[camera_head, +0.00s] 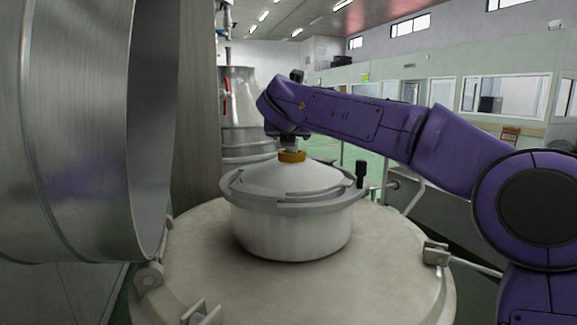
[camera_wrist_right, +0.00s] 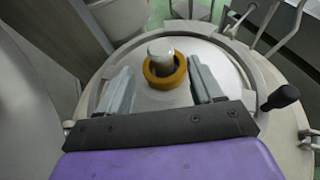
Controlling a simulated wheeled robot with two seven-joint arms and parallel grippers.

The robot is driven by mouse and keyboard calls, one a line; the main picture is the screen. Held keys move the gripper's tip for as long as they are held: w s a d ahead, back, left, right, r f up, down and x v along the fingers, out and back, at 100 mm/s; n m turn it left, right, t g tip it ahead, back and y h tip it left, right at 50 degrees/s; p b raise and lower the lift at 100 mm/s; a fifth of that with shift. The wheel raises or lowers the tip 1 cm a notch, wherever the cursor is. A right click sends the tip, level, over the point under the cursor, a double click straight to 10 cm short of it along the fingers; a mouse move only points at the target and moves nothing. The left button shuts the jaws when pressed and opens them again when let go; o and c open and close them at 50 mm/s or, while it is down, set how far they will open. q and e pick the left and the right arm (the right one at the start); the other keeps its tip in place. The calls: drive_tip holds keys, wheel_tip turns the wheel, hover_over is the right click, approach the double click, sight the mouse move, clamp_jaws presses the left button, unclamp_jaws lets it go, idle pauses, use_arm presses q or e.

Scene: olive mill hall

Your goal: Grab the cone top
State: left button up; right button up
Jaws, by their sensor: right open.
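The cone top (camera_head: 290,181) is a pale metal cone lid on a short round drum on the tank, with an orange-brown ring (camera_head: 291,156) and a light knob at its peak. In the right wrist view the cone top (camera_wrist_right: 170,100) shows with the ring (camera_wrist_right: 165,82) and the whitish knob (camera_wrist_right: 161,50). My right gripper (camera_head: 289,141) is directly above the peak. In the wrist view its two grey fingers (camera_wrist_right: 160,85) are apart, one on each side of the ring. I cannot tell whether they touch it. My left gripper is not in view.
The drum stands on a wide metal tank lid (camera_head: 200,270) with clamps at its edge. A dark-knobbed handle (camera_head: 361,170) sticks up at the drum's right. A large steel cylinder (camera_head: 75,130) fills the left. Railings stand behind at right.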

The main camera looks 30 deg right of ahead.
drive_tip(key=p+x, duration=0.3)
drive_tip(key=x, duration=0.3)
drive_tip(key=shift+d+f, duration=0.1)
drive_tip(key=shift+f, duration=0.2)
drive_tip(key=shift+w+d+f, duration=0.1)
drive_tip(key=shift+f, duration=0.05)
clamp_jaws()
idle(0.7)
drive_tip(key=shift+r, duration=0.25)
